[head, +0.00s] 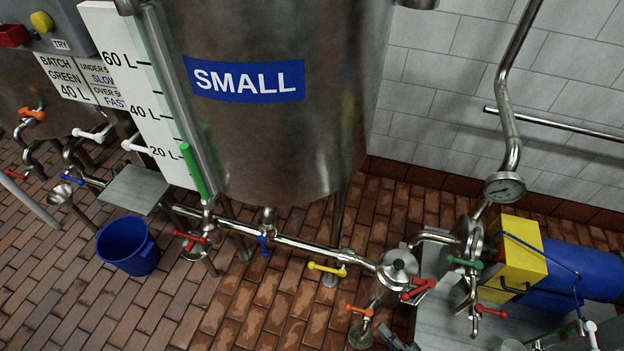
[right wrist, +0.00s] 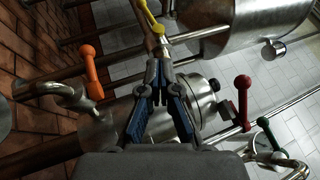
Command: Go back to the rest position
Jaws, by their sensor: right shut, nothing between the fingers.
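My right gripper (head: 392,338) shows as a small dark shape at the bottom edge of the head view, just right of an orange-handled valve (head: 359,310). In the right wrist view my right gripper (right wrist: 161,68) has its two dark fingers with blue pads brought together at the tips, with nothing held. Behind the fingers is a round steel housing (right wrist: 203,92). A yellow valve handle (right wrist: 149,16) lies beyond the fingertips. My left gripper is in neither view.
Around the gripper are red (head: 418,289), green (head: 464,262) and yellow (head: 327,269) valve handles on steel pipes. The SMALL tank (head: 280,140) stands behind. A blue bucket (head: 128,245) is on the tiled floor at left. Open floor (head: 230,315) lies left of the orange handle.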

